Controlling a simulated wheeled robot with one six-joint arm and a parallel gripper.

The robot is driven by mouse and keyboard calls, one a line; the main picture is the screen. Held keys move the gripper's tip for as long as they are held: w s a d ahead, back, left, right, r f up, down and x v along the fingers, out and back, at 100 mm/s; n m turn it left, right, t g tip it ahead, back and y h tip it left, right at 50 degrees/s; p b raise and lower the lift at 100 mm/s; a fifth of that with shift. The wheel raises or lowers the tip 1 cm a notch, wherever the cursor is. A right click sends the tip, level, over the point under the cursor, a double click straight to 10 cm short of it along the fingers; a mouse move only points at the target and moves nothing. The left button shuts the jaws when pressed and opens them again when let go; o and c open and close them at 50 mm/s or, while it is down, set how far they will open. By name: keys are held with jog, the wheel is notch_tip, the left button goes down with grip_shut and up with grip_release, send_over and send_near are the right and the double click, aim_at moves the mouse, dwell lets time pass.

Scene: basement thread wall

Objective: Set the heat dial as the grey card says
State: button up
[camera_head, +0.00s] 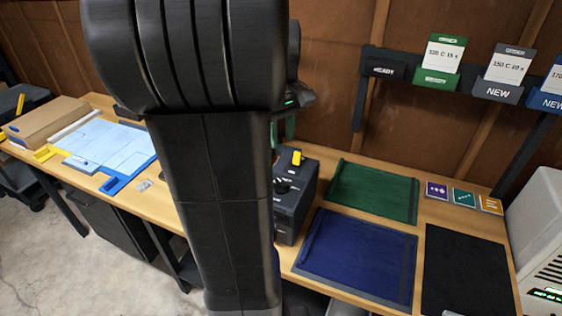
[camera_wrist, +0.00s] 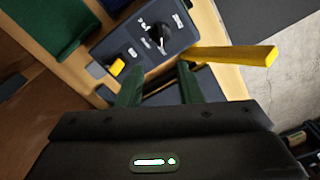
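The grey card (camera_head: 505,68) is on the wall rail, reading "150 C 20 s", with a dark holder marked "NEW" below it. The dark grey press unit (camera_head: 290,218) stands on the bench, partly behind my arm. In the wrist view its panel (camera_wrist: 128,38) carries a black dial (camera_wrist: 158,36) with small white marks too blurred to read, so I cannot tell its setting. A yellow switch (camera_wrist: 116,67) sits beside it. My gripper (camera_wrist: 160,88) is open and empty, its two green fingers apart near the panel's edge, clear of the dial. It also shows in the head view (camera_head: 284,127).
A yellow lever (camera_wrist: 235,55) sticks out beside the panel. A green card (camera_head: 443,53) and a blue card (camera_head: 550,95) flank the grey one. Green (camera_head: 372,192), blue (camera_head: 357,255) and black (camera_head: 465,275) mats cover the right bench. My arm hides the middle.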

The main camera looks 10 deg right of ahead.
notch_tip(320, 180, down, 14)
jog(key=shift+r, duration=0.1)
jog(key=shift+s, duration=0.1)
dwell(0.4)
jog(key=shift+a, duration=0.1)
grip_shut()
